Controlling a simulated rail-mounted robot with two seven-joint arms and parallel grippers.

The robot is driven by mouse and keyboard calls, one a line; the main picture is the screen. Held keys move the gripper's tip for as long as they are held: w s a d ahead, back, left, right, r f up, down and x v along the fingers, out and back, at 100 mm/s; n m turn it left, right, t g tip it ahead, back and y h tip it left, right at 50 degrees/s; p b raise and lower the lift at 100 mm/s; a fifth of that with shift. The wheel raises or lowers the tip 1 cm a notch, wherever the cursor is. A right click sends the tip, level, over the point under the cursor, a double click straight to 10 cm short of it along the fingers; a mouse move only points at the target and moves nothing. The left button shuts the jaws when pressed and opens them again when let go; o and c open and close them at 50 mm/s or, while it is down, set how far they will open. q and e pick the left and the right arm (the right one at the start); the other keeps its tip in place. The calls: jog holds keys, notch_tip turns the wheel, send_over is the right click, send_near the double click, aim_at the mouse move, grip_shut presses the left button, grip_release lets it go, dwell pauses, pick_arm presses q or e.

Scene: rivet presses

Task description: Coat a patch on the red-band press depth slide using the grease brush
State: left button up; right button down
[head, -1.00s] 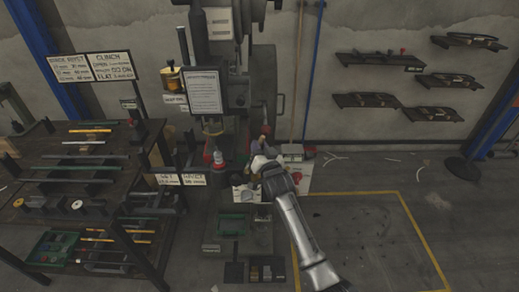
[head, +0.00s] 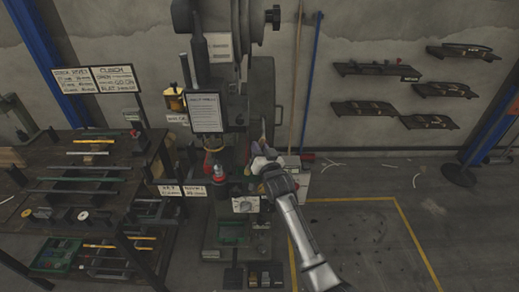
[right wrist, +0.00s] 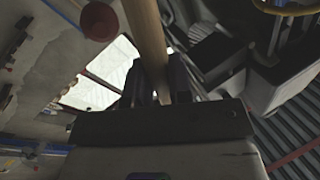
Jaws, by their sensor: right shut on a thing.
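The press (head: 228,130) stands against the back wall, with a clipped notice (head: 205,112) on its front and a red part (head: 211,166) below it. I cannot make out the depth slide clearly. My right gripper (head: 262,152) is at the right side of the press, above the white dial plate (head: 245,204). In the right wrist view, my right gripper (right wrist: 160,85) is shut on a round wooden handle (right wrist: 146,35), which looks like that of the grease brush. Its bristles are hidden. My left gripper is not in view.
A dark rack (head: 85,175) with rods stands at the left. A blue pole (head: 312,85) and wall shelves (head: 375,68) are at the right. The yellow-outlined floor area (head: 355,240) is mostly clear.

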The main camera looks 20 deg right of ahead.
jog(key=shift+f, duration=0.15)
dwell(0.4)
jog(key=shift+f, duration=0.25)
jog(key=shift+r, duration=0.1)
